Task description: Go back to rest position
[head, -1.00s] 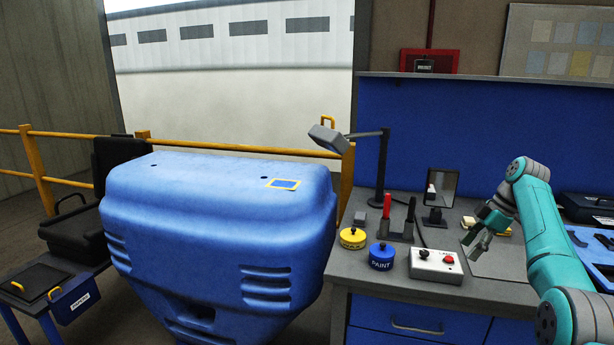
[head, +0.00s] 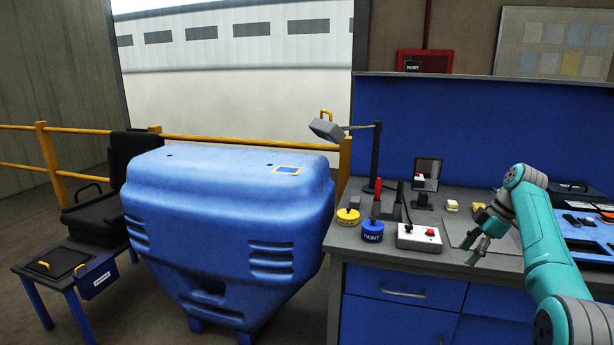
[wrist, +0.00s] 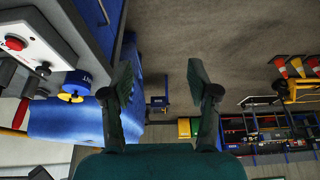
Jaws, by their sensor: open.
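My gripper (head: 477,246) is at the end of my teal arm, over the right part of the grey workbench (head: 475,268) in the head view. In the wrist view, its two dark fingers (wrist: 160,85) are spread apart with nothing between them. It holds nothing and is to the right of the white control box (head: 419,237). The control box, with a red button and a black knob, also shows at the upper left of the wrist view (wrist: 40,25).
A blue PAINT pot (head: 373,233), a yellow pot (head: 348,217) and a desk lamp (head: 376,160) stand left on the bench. A large blue counterweight (head: 230,215) stands left of it. A blue tray (head: 588,240) lies at right. Open floor shows in the wrist view.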

